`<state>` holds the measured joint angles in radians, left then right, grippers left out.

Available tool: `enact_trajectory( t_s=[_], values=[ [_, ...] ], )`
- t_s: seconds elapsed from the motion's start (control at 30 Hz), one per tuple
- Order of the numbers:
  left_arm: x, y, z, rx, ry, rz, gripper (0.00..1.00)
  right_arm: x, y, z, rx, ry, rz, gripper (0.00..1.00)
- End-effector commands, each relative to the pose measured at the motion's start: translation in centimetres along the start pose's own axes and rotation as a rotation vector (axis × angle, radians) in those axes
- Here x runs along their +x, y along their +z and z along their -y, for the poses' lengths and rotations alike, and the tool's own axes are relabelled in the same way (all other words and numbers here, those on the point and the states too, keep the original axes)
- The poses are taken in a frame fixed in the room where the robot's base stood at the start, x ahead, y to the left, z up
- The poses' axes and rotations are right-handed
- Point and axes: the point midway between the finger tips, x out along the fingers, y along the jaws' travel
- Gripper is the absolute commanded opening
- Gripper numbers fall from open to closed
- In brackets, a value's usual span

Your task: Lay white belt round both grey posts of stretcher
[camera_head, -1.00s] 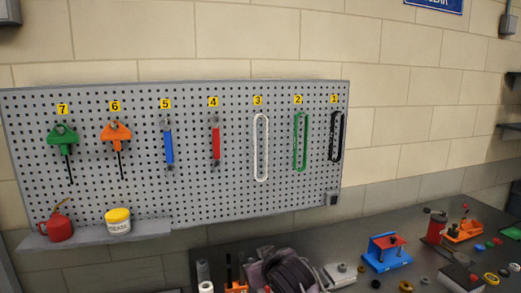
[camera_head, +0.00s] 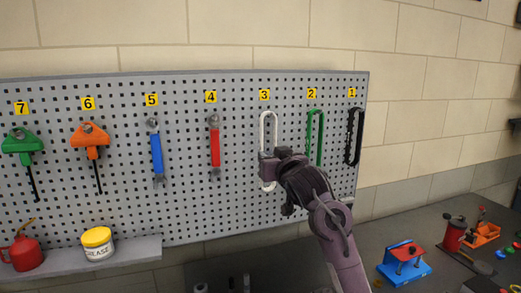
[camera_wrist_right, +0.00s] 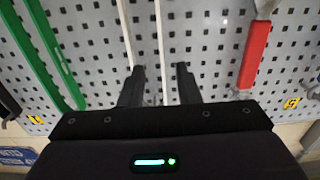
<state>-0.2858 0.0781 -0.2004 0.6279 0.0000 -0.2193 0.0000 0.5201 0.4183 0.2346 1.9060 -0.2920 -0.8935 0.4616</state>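The white belt (camera_head: 268,130) hangs as a long narrow loop under label 3 on the pegboard. My right gripper (camera_head: 268,166) is in front of its lower part and hides some of it. In the right wrist view, the fingers (camera_wrist_right: 160,82) are open. One white strand (camera_wrist_right: 159,45) runs between them, and the other strand passes by the left fingertip. I cannot tell whether the fingers touch the belt. A blue and red device (camera_head: 405,262) stands on the dark bench; I cannot tell whether it is the stretcher. Grey posts cannot be made out. My left gripper is out of view.
A green belt (camera_head: 314,135) and a black belt (camera_head: 354,135) hang right of the white one. A red-handled tool (camera_head: 214,145) hangs to its left. A grease tub (camera_head: 97,243) stands on the board's shelf. The dark bench (camera_head: 370,230) carries loose parts at right.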

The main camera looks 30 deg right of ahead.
Motion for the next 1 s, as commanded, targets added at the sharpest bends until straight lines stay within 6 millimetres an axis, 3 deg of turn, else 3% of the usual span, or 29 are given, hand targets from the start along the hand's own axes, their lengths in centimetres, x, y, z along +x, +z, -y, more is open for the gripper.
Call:
enact_trajectory(
  t_s=[0.17,0.5,0.73,0.87,1.0],
  values=[
    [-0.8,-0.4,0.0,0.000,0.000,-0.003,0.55,1.1,-0.5,-0.1,0.003,0.000,-0.003,0.30],
    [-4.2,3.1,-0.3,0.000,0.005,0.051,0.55,5.0,-0.9,0.1,0.002,0.001,0.001,0.30],
    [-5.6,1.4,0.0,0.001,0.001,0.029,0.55,7.6,-0.6,0.2,0.002,0.001,-0.001,0.30],
    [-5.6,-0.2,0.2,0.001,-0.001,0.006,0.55,7.9,-0.4,0.2,0.002,0.001,-0.004,0.30],
    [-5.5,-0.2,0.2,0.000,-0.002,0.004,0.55,7.8,-0.3,0.2,0.001,0.001,-0.003,0.30]
  ],
)
